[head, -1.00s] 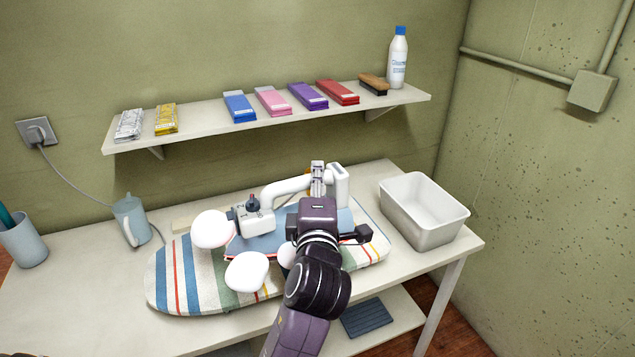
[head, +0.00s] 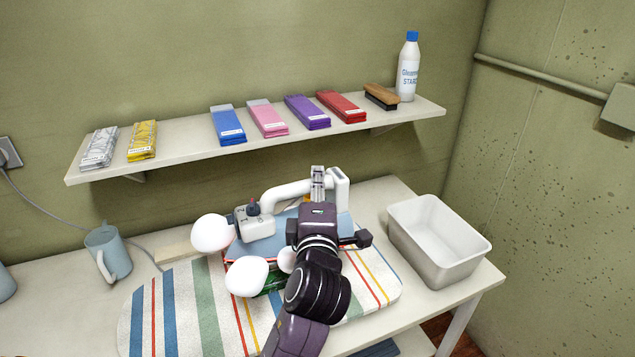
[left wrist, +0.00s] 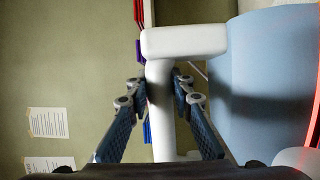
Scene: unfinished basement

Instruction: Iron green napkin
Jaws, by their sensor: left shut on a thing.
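My left gripper (head: 318,182) is shut on the white handle of the iron (head: 286,191), over the ironing board (head: 205,315). In the left wrist view the fingers (left wrist: 160,92) close on both sides of the white iron handle (left wrist: 185,42), beside a light blue surface. The iron has a grey dial and a blue lower part; my arm hides much of it. A small dark green patch, likely the napkin (head: 272,286), shows on the striped board below the iron. Most of it is hidden, so I cannot tell whether the iron touches it. My right gripper is out of view.
A white-grey bin (head: 437,244) stands right of the board, and a blue-grey mug (head: 108,254) left of it. Above, a wall shelf (head: 190,150) holds several colored packs, a brush (head: 381,96) and a starch bottle (head: 409,68). A cord runs from the wall socket.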

